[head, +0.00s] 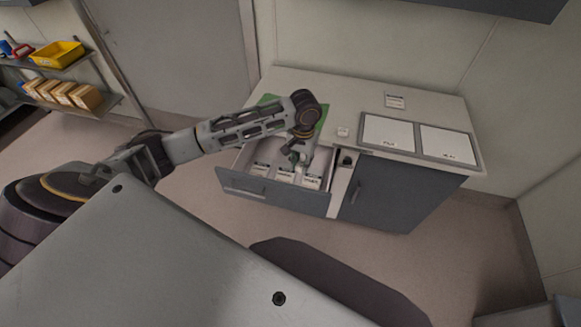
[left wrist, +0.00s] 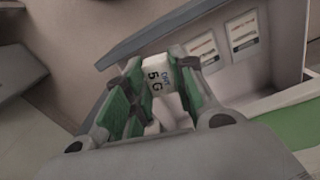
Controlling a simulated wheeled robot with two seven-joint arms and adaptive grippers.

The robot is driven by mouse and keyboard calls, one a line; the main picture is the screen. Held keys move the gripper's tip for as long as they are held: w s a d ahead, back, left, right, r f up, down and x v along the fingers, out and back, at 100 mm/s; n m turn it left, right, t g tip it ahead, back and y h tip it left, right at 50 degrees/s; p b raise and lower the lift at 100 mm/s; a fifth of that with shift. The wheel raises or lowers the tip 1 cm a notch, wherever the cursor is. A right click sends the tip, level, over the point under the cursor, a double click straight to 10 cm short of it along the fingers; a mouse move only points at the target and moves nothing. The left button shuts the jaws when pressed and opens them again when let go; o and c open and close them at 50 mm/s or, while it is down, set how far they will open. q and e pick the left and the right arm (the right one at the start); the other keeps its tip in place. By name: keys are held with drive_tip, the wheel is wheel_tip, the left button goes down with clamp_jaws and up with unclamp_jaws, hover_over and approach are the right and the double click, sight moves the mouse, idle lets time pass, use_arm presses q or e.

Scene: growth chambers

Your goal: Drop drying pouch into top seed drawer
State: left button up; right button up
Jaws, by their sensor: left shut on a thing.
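The top seed drawer (head: 275,197) is pulled out from the grey cabinet, with several white labelled packets (head: 285,177) inside along its front. My left gripper (head: 298,158) is over the open drawer, pointing down. In the left wrist view my left gripper (left wrist: 156,88) is shut on a small white drying pouch (left wrist: 157,75) marked "5 G", held between the green finger pads. The drawer's front wall (left wrist: 175,30) and two labelled packets (left wrist: 203,46) lie beyond the pouch. In the head view the pouch is too small and covered to make out. My right gripper is not in view.
A green mat (head: 318,125) lies on the counter behind my left gripper. A small white item (head: 343,132) and two white panels (head: 389,133) sit to its right. The closed cabinet door (head: 385,190) is right of the drawer. Shelves with a yellow bin (head: 57,54) stand far left.

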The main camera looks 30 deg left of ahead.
use_arm(q)
drive_tip(key=w+a+r+n, duration=0.1)
drive_tip(key=w+a, duration=0.1)
drive_tip(key=a, duration=0.3)
drive_tip(key=w+a+r+n, duration=0.1)
drive_tip(key=w+a+r, duration=0.1)
drive_tip(key=a, duration=0.3)
use_arm(e)
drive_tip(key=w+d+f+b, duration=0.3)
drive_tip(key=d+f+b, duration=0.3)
drive_tip(key=b, duration=0.1)
use_arm(q)
wheel_tip(320, 180, down, 14)
drive_tip(key=b, duration=0.3)
drive_tip(key=shift+w+a+b, duration=0.2)
drive_tip(key=shift+a+b, duration=0.05)
drive_tip(key=shift+b, duration=0.1)
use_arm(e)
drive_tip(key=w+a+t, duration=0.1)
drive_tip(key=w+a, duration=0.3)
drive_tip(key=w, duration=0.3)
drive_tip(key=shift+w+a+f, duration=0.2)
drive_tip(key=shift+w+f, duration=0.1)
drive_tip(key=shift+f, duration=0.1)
use_arm(q)
drive_tip(key=shift+f, duration=0.1)
drive_tip(key=shift+f, duration=0.1)
